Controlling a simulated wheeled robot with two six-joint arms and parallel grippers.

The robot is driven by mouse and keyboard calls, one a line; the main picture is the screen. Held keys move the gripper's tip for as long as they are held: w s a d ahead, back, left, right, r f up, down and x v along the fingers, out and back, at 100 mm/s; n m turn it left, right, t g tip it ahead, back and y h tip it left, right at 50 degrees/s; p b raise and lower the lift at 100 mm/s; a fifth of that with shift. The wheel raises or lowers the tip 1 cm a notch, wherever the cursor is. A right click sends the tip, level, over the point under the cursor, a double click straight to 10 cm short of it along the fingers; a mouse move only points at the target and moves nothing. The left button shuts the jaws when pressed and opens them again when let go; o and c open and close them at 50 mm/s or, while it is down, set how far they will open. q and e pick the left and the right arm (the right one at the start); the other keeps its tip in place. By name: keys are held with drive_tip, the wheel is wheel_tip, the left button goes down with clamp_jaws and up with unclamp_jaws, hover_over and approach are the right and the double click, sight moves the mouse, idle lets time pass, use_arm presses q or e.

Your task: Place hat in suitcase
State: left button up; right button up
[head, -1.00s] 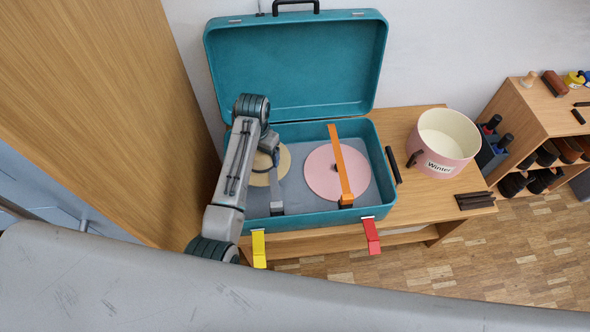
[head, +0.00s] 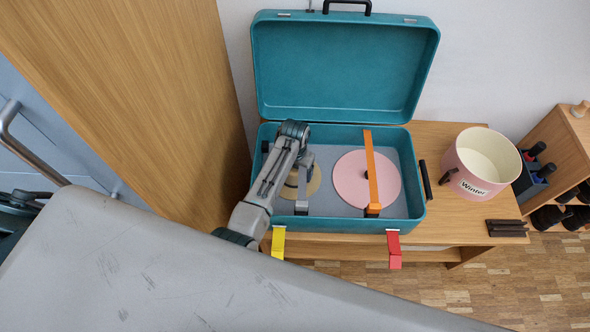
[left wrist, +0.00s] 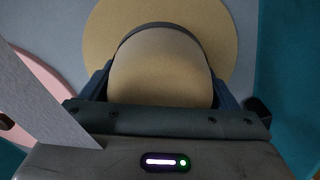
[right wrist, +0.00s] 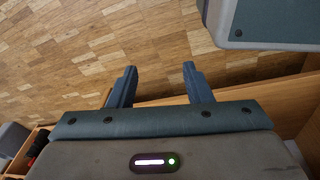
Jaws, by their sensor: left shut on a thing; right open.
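A tan hat (head: 313,183) with a dark band is inside the open teal suitcase (head: 415,207), in its left part. The left wrist view shows the hat's crown (left wrist: 160,70) between the fingers of my left gripper (left wrist: 163,88), which is shut on it. The brim spreads out behind and lies over the grey lining; I cannot tell whether it touches it. In the head view my left arm hides part of the hat and the fingers. My right gripper (right wrist: 161,85) is open and empty above the wooden floor; it is not visible in the head view.
Yellow (head: 278,242) and red (head: 394,250) latches hang in front. A pink "Winter" box (head: 465,178) is right. A wooden panel (head: 160,90) stands close left.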

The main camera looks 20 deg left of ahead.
use_arm(q)
drive_tip(key=o, duration=0.9)
drive_tip(key=shift+f, duration=0.1)
use_arm(e)
drive_tip(key=shift+s, duration=0.25)
use_arm(q)
drive_tip(key=shift+r, duration=0.45)
wheel_tip(320, 180, up, 11)
drive_tip(key=shift+r+p, duration=0.2)
drive_tip(key=shift+p, duration=0.35)
use_arm(e)
drive_tip(key=shift+s+d+f, duration=0.1)
drive_tip(key=shift+s+f, duration=0.2)
drive_tip(key=shift+f, duration=0.35)
drive_tip(key=shift+s+d+f, duration=0.1)
drive_tip(key=shift+s+f, duration=0.2)
drive_tip(key=shift+f, duration=0.3)
